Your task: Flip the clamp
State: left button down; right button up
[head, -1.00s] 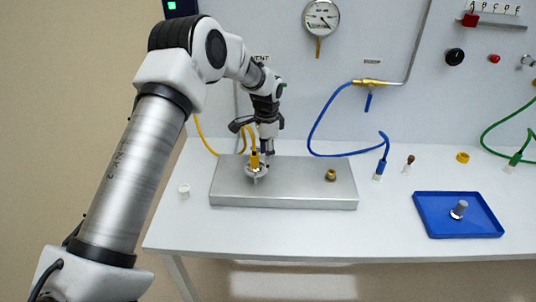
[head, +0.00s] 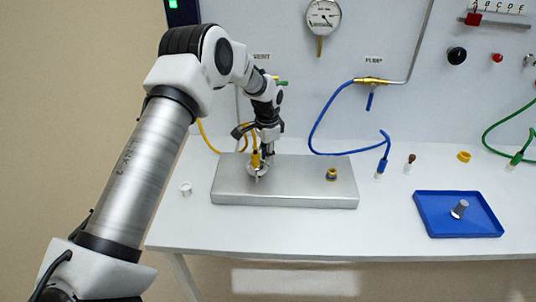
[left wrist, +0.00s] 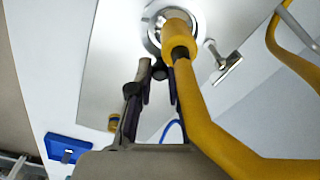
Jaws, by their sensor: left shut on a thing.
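The clamp is a silvery metal ring (left wrist: 152,42) around the fitting at the end of a yellow hose (left wrist: 204,120), with a T-shaped metal piece (left wrist: 229,67) sticking out to its right in the left wrist view. In the head view the clamp (head: 258,170) sits on the left part of a grey metal block (head: 290,199). My left gripper (left wrist: 157,74) comes at the clamp from its near side in the wrist view and is shut on it; the exact contact is small and partly hidden by dark fingers. My right gripper is not in view.
A brass port (head: 331,174) stands on the block's right part. A blue tray (head: 430,228) with a small grey cylinder lies at right. A white cap (head: 185,189) lies left of the block. Blue hose (head: 316,133) and a yellow ring (head: 464,157) are further back. The front table edge is clear.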

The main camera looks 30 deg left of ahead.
pick_arm(q)
jog(key=c, duration=1.2)
grip_release()
jog(key=shift+f, duration=0.1)
jog(key=shift+o, duration=0.5)
jog(key=shift+w+f, duration=0.1)
jog(key=shift+w, duration=0.05)
notch_tip(320, 180, up, 12)
jog(key=shift+f, duration=0.1)
